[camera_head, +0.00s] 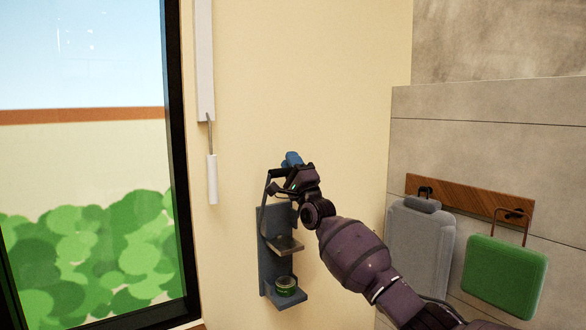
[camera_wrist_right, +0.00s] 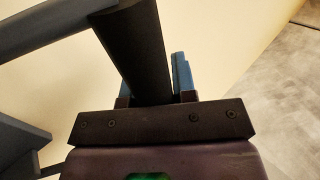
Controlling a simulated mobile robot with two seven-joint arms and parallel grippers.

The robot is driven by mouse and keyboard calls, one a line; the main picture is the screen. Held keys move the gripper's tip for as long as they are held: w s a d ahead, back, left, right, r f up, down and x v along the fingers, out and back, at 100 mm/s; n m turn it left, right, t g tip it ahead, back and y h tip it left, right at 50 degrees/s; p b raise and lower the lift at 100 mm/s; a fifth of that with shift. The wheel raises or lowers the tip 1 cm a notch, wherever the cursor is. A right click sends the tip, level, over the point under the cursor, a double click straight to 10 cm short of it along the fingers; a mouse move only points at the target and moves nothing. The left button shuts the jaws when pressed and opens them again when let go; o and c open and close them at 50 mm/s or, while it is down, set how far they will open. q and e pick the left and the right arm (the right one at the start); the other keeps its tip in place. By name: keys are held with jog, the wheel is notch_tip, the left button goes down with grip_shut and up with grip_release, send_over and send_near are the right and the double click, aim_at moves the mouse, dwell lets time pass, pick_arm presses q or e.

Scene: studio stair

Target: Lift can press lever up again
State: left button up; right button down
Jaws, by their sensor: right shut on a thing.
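The blue-grey can press (camera_head: 268,262) is mounted on the cream wall. Its lever (camera_head: 265,200) points up, with a dark grip (camera_head: 279,172) at the top end. My right gripper (camera_head: 292,162), with blue fingertips, is shut on this grip above the press. In the right wrist view the dark grip (camera_wrist_right: 133,50) runs between the fingers, and a grey lever bar (camera_wrist_right: 45,28) joins it from the left. A green can (camera_head: 286,286) stands on the bottom shelf, below the pressing plate (camera_head: 286,244) and apart from it. My left gripper is not in view.
A window (camera_head: 90,150) with a dark frame is on the left. A white rod (camera_head: 212,178) hangs beside it. On the right, a grey bag (camera_head: 418,245) and a green bag (camera_head: 505,275) hang from a wooden hook rail (camera_head: 465,202). The wall around the press is clear.

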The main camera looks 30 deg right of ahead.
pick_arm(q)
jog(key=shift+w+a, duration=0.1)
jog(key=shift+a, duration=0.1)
pick_arm(e)
jog(key=shift+w+a+f+g, duration=0.2)
jog(key=shift+w+f+g, duration=0.55)
jog(key=shift+w, duration=0.2)
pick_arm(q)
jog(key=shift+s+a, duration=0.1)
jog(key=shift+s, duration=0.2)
pick_arm(e)
jog(key=shift+w, duration=0.25)
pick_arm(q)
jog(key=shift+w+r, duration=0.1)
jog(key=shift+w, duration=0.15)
pick_arm(e)
jog(key=shift+w, duration=0.1)
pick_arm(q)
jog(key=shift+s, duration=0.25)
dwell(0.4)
pick_arm(e)
jog(key=c, duration=1.1)
grip_release()
jog(key=shift+w+a+f, duration=0.1)
jog(key=shift+w, duration=0.05)
jog(key=shift+c, duration=0.2)
jog(key=shift+o, duration=1.1)
jog(key=shift+w+f, duration=0.1)
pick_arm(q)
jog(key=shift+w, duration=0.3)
